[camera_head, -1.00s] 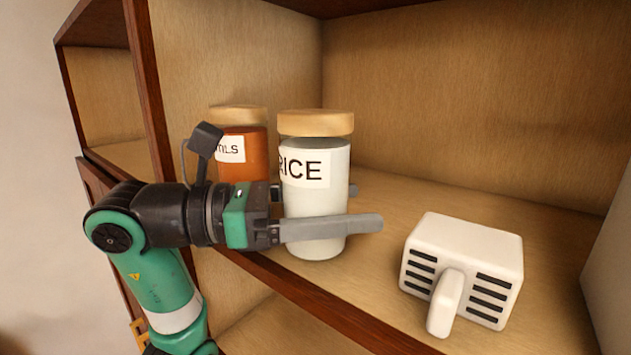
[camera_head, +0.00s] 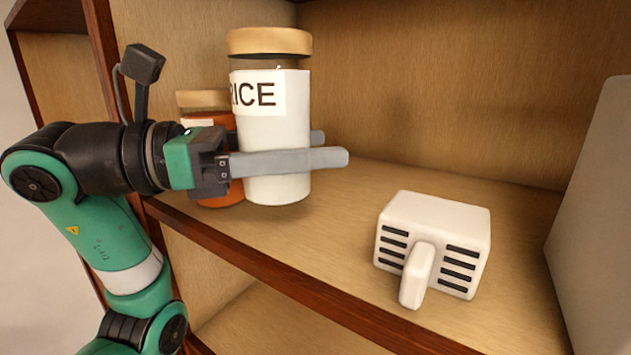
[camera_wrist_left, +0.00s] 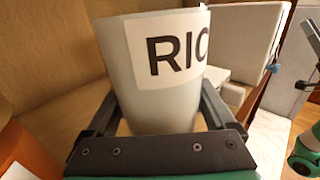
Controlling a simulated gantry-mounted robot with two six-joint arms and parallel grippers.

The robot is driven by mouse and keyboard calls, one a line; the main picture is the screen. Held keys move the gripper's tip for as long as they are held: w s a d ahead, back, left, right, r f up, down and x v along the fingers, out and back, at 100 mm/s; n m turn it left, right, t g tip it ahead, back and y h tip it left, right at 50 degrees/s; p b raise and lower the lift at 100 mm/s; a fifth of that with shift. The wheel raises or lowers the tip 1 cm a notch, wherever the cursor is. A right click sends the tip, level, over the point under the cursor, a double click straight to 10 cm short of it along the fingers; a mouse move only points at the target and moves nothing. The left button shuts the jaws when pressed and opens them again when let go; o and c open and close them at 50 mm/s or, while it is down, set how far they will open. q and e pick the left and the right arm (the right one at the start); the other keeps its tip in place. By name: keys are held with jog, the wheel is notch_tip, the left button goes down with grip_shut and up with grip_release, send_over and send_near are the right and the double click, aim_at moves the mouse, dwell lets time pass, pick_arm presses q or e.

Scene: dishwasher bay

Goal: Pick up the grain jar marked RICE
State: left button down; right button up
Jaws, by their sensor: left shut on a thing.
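The RICE jar (camera_head: 275,135) is a pale cylinder with a wooden lid and a white label; "ICE" and part of the R show in the head view. My left gripper (camera_head: 333,147) is shut on it, one finger in front and one behind its lower body. The jar is upright and appears raised off the shelf. In the left wrist view the jar (camera_wrist_left: 165,100) stands between the two fingers, its label reading "RIC".
An orange-brown jar (camera_head: 213,195) with a wooden lid stands behind and left of the RICE jar, partly hidden. A white slotted block (camera_head: 435,230) with a front handle sits on the wooden shelf (camera_head: 345,210) to the right. A pale panel (camera_head: 600,220) bounds the right side.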

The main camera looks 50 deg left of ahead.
aim_at(262, 101)
pick_arm(q)
jog(key=s+r, duration=0.2)
jog(key=s+a+r, duration=0.1)
jog(key=s+r, duration=0.1)
jog(key=shift+a+r, duration=0.1)
jog(key=shift+r, duration=0.25)
jog(key=s+a+r+b, duration=0.1)
jog(key=s+a+r, duration=0.1)
jog(key=s, duration=0.6)
jog(key=shift+s+a+r+b, duration=0.15)
jog(key=shift+r+b, duration=0.2)
jog(key=shift+r, duration=0.5)
